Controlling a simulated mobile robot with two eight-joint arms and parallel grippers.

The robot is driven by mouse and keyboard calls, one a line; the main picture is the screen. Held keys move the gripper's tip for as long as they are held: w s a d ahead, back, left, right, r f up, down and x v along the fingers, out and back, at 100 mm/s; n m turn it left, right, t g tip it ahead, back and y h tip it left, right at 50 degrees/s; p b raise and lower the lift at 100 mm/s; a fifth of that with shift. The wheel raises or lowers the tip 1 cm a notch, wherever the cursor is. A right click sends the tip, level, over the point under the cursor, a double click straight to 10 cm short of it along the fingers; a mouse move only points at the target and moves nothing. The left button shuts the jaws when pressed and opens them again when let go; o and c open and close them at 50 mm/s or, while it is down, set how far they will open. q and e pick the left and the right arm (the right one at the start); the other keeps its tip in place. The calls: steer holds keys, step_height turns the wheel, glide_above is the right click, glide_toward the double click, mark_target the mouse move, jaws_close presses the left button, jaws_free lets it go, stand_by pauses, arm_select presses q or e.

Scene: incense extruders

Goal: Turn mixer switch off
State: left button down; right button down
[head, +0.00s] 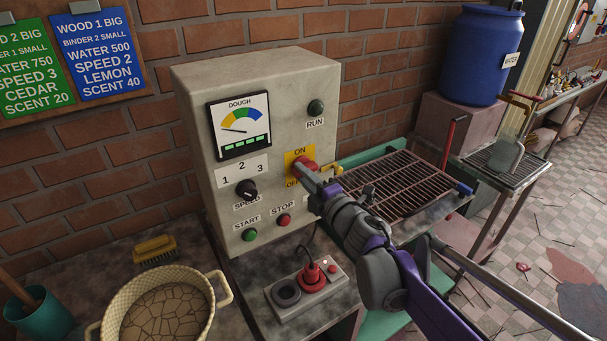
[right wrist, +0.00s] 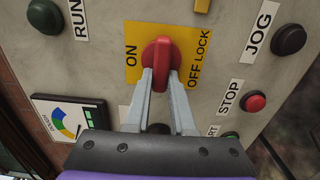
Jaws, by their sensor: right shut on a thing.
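The mixer switch is a red knob (head: 304,167) on a yellow ON / OFF LOCK plate on the front of the grey control box (head: 250,75). In the right wrist view the red knob (right wrist: 161,55) lies between ON and OFF LOCK, its long side running across the line joining the two labels. I cannot tell which setting it is in. My right gripper (head: 313,176) reaches the knob from the right and front; in the wrist view its two grey fingers (right wrist: 161,76) are shut on the knob's near end. My left gripper is not in view.
The box also bears a speed dial (head: 246,190), a green START button (head: 250,235), a red STOP button (head: 284,220) and a dough gauge (head: 239,124). A yellow piece (head: 327,171) sits right beside the switch. A pendant (head: 307,289) and a basin (head: 160,310) are below.

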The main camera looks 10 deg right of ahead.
stand_by(0.4)
steer(key=c, duration=0.8)
jaws_free()
steer(key=shift+o, duration=0.2)
steer(key=shift+s, duration=0.1)
steer(key=v, duration=1)
steer(key=shift+s+d+b, duration=0.15)
steer(key=shift+s+b, duration=0.1)
steer(key=shift+b, duration=0.05)
